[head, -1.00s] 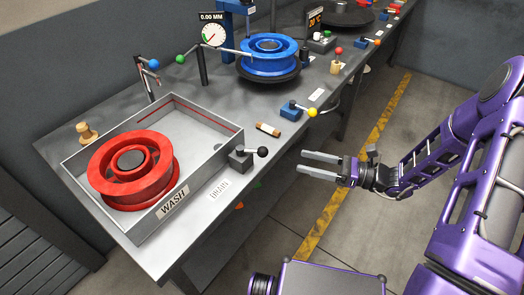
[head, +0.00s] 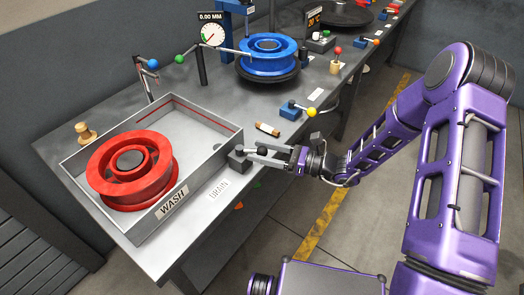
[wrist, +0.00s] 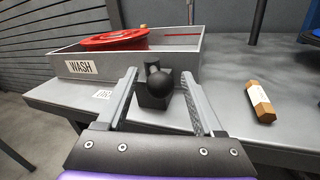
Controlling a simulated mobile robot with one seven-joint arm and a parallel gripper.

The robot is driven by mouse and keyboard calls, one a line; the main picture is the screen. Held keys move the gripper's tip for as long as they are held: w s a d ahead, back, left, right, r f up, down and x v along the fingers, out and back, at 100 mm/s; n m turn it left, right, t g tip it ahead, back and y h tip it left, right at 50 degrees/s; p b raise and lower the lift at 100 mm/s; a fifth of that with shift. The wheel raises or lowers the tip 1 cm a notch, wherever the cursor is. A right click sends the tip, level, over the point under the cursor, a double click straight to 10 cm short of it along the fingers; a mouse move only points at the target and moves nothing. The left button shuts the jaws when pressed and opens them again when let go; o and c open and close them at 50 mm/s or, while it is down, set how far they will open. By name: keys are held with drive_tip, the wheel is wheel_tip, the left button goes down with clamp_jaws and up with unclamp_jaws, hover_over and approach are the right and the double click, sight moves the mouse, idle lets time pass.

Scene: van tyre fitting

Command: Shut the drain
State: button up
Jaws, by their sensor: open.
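The drain lever is a dark block (head: 238,161) with a black ball knob (wrist: 161,84), mounted beside the front right corner of the wash tray. The "DRAIN" label (head: 219,189) lies on the bench in front of it. My gripper (head: 250,154) is open, with its fingers reaching in at the lever. In the wrist view the knob sits between the two open fingers, with a gap on each side; whether they touch it elsewhere I cannot tell. In the head view the fingers mostly hide the knob. The grey wash tray (head: 216,154) holds a red wheel rim (head: 101,180).
A wooden stopper (head: 86,133) stands behind the tray. A blue valve with a yellow knob (head: 311,111) is farther right. A blue rim (head: 266,60) stands on a turntable behind.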

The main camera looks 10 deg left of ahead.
clamp_jaws()
idle(1.3)
